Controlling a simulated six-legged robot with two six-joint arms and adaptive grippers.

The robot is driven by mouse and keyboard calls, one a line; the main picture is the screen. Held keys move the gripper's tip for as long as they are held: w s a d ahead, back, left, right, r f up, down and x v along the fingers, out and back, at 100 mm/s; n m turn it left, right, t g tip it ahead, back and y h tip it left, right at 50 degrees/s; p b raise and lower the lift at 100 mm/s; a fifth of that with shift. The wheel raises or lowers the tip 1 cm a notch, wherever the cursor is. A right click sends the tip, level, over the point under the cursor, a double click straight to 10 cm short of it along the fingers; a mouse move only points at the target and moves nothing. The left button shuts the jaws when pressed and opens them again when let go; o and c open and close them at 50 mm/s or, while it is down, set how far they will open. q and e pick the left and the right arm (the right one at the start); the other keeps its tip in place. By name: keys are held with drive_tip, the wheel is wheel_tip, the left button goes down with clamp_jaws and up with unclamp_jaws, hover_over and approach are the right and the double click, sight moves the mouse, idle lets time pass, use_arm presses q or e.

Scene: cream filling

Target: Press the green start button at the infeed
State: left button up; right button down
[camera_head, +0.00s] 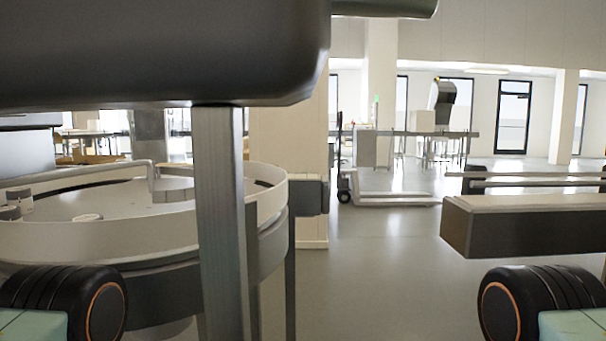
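I cannot make out a green start button in the head view. The only bright green spot is a tiny light-like mark (376,99) far off above a pale cabinet, and it is too small to identify. Neither of my grippers shows. Two black rounded parts with orange rings, at the bottom left and bottom right corners, appear to be mine.
A round rimmed table (110,238) stands close on the left, behind a metal post (222,220). A large dark housing (160,55) hangs overhead. A conveyor-like beam (530,229) is at right. A pallet truck (385,199) stands beyond clear floor (385,275).

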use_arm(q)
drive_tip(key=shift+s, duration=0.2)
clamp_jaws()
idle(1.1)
